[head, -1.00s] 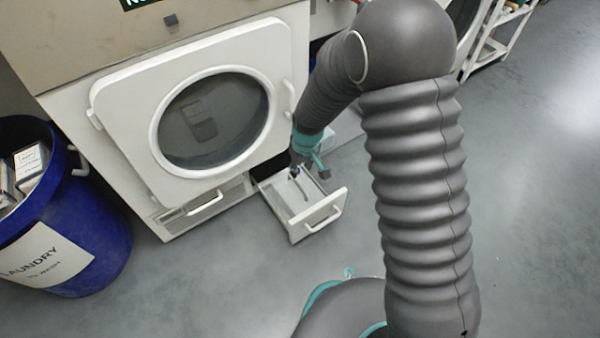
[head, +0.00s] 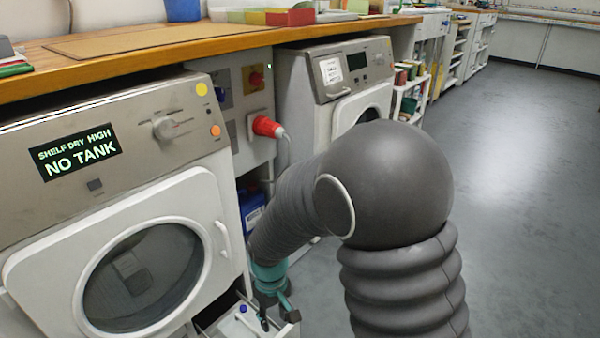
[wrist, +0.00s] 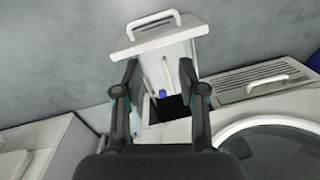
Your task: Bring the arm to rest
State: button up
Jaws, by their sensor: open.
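My gripper (head: 274,311) hangs low in front of the dryer, over the pulled-out drawer, at the bottom of the head view. In the wrist view my gripper (wrist: 158,76) has its two fingers apart with nothing between them. Beyond the fingertips is the white drawer (wrist: 160,42) with its handle, standing open; a small blue cap shows at it. In the head view the drawer (head: 222,325) is partly cut off by the lower edge. My arm bends down to it from the right, and its grey sleeve hides part of the floor and the second machine's front.
The dryer (head: 40,215) has a closed round door and a display reading "NO TANK". A wooden counter (head: 130,45) runs above it. A red plug (head: 266,127) sticks out at the wall panel. A second machine (head: 345,65) stands beyond. The grey floor (head: 500,190) at right is clear.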

jog(key=s+d+r+m+t+p, duration=0.2)
jog(key=s+d+r, duration=0.2)
jog(key=d+r, duration=0.3)
jog(key=s+d+r+m+t+p, duration=0.2)
jog(key=d+r, duration=0.5)
jog(key=r, duration=0.7)
jog(key=s+d+r+m+t+p, duration=0.2)
jog(key=s+d+r, duration=0.4)
jog(key=r, duration=0.5)
jog(key=shift+s+d+r+m+t+p, duration=0.3)
jog(key=shift+d+m+p, duration=0.2)
jog(key=shift+d+p, duration=0.45)
